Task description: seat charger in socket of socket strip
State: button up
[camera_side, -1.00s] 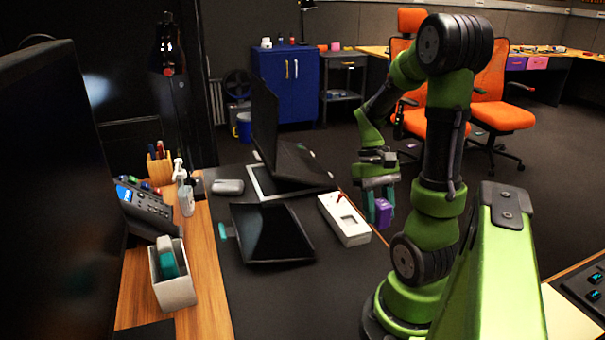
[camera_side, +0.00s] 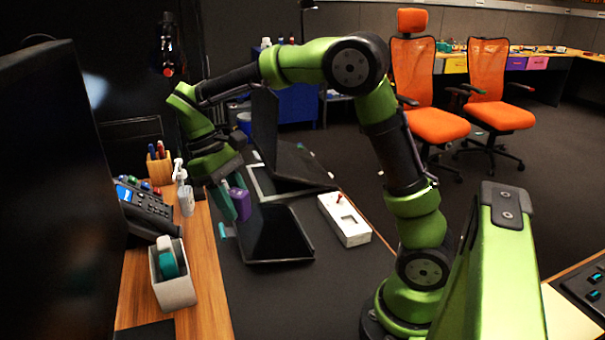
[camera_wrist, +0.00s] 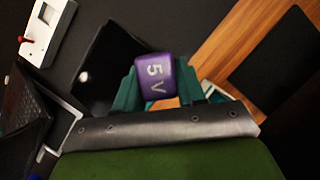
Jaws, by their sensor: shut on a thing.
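My gripper (camera_side: 230,204) is shut on a purple block-shaped charger (camera_side: 241,200) and holds it in the air over the dark tablet or tray. In the wrist view the charger (camera_wrist: 155,77) sits between two teal fingers and shows "5 V" on its face. The white socket strip (camera_side: 344,220) lies on the dark desk mat to the right of my gripper, well apart from the charger. It has a red switch and a dark rectangular opening. The strip (camera_wrist: 47,30) also shows at the upper left of the wrist view.
The front of the mat is clear.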

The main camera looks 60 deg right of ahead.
jog(key=s+f+n, duration=0.1)
jog(key=s+f, duration=0.4)
jog(key=s+a+f+n+h, duration=0.1)
jog(key=s+f, duration=0.3)
jog(key=s, duration=0.1)
jog(key=s+f+n, duration=0.2)
jog(key=s+f, duration=0.3)
jog(key=shift+s+a+f+h, duration=0.15)
jog(key=shift+s+f+h, duration=0.15)
jog(key=shift+s+h, duration=0.1)
jog(key=shift+f, duration=1.85)
jog(key=shift+f, duration=0.1)
jog(key=o, duration=1.1)
